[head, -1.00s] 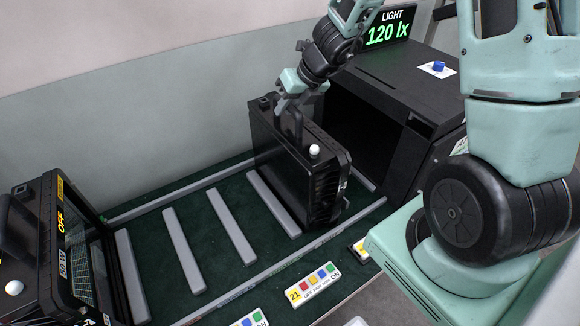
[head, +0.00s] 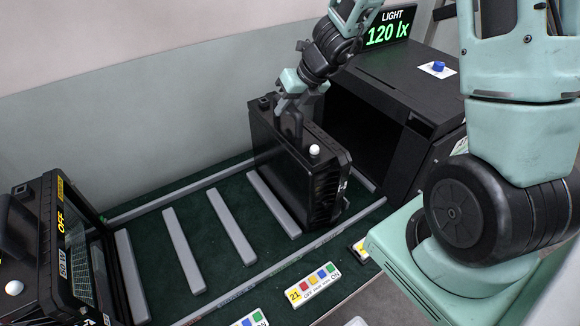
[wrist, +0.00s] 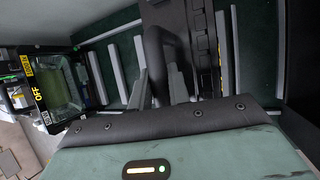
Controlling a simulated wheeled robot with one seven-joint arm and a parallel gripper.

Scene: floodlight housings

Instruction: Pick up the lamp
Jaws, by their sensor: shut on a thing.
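A black floodlight lamp (head: 300,170) with a white knob stands upright at the right end of the green bay, in front of the opening of a dark box. My gripper (head: 290,105) is at its top, shut on the lamp's handle. The wrist view shows the fingers (wrist: 170,85) around the black handle bar, with the lamp's finned body (wrist: 205,45) beside it. A second black lamp (head: 50,245) marked OFF stands at the far left, apart from my gripper. It also shows in the wrist view (wrist: 55,85).
Several grey bars (head: 183,250) lie across the green mat (head: 192,210) between the two lamps. The dark box (head: 400,95) carries a blue knob, and a LIGHT display (head: 388,28) reading 120 lx stands behind it. A button panel (head: 312,286) lies at the front edge.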

